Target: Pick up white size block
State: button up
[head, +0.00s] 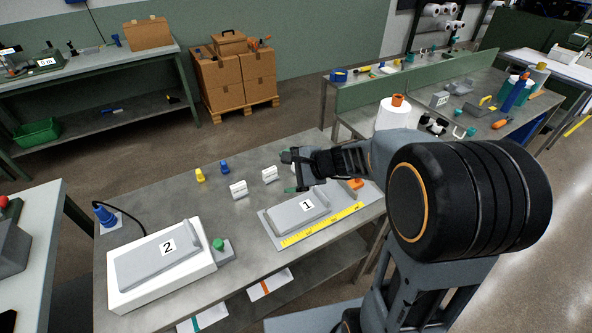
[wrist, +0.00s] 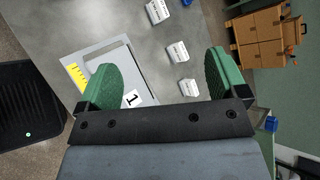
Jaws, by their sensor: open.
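Three white size blocks with printed labels lie in a row on the grey bench. In the wrist view they are a top block (wrist: 158,11), a middle block (wrist: 177,51) and a lower block (wrist: 188,88). The head view shows two, a left block (head: 238,189) and a right block (head: 269,174); my gripper seems to hide the third. My gripper (head: 291,173) is open and empty above the bench, right of these two. In the wrist view the blocks appear between its green fingers (wrist: 160,72), the lower one nearest the right finger.
The grey fixture marked 1 (head: 299,212), with a yellow ruler (head: 322,224), lies below my gripper. The white-based fixture marked 2 (head: 205,262) is at the front left. Yellow (head: 200,175) and blue (head: 224,167) small pieces stand behind the blocks.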

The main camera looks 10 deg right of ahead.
jog(key=w+d+f+m+t+h+b, duration=0.2)
jog(key=w+d+f+m+t+h, duration=0.35)
jog(key=w+d+f+m, duration=0.95)
jog(key=w+a, duration=0.1)
jog(key=a, duration=0.1)
jog(key=w+a+f+m+p, duration=0.1)
jog(key=w, duration=0.1)
jog(key=w+a+f+m+t, duration=0.1)
jog(key=a, duration=0.1)
jog(key=shift+w+a+f+y, duration=0.2)
jog(key=shift+w+a+y, duration=0.1)
jog(key=shift+y, duration=0.05)
jog(key=shift+p+x, duration=1.15)
jog(key=shift+x, duration=2)
jog(key=shift+a, duration=0.1)
jog(key=c, duration=1)
